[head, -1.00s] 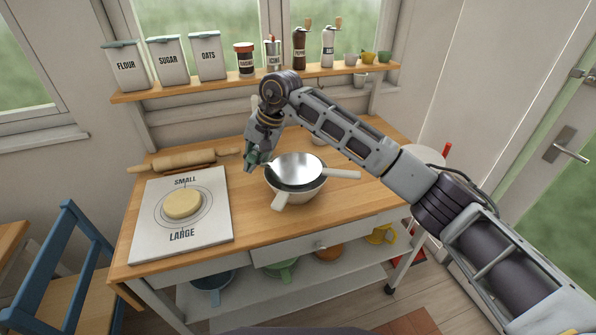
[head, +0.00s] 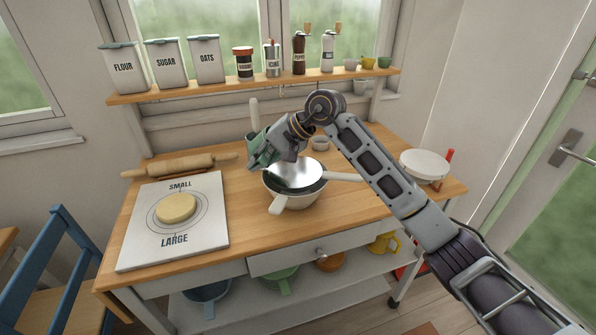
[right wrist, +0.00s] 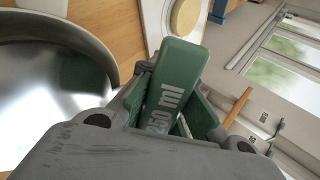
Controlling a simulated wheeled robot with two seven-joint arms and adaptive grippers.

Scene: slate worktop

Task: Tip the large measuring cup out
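My right gripper (head: 258,152) is shut on the green measuring cup (right wrist: 168,88), whose handle reads "250 ml" in the right wrist view. In the head view, the cup and fingers merge into one tilted green shape just left of and above the rim of a shiny metal pan (head: 308,170). The pan also shows at the left of the right wrist view (right wrist: 45,105). The cup's mouth and any contents cannot be made out, and no falling stream shows. My left gripper is out of view.
A rolling pin (head: 180,166) and a white board (head: 205,238) with a pale dough disc (head: 176,208) lie left of the pan. A small grey bowl (head: 320,143) sits behind it. A white round dish (head: 425,165) stands right. A shelf of canisters (head: 205,60) is above.

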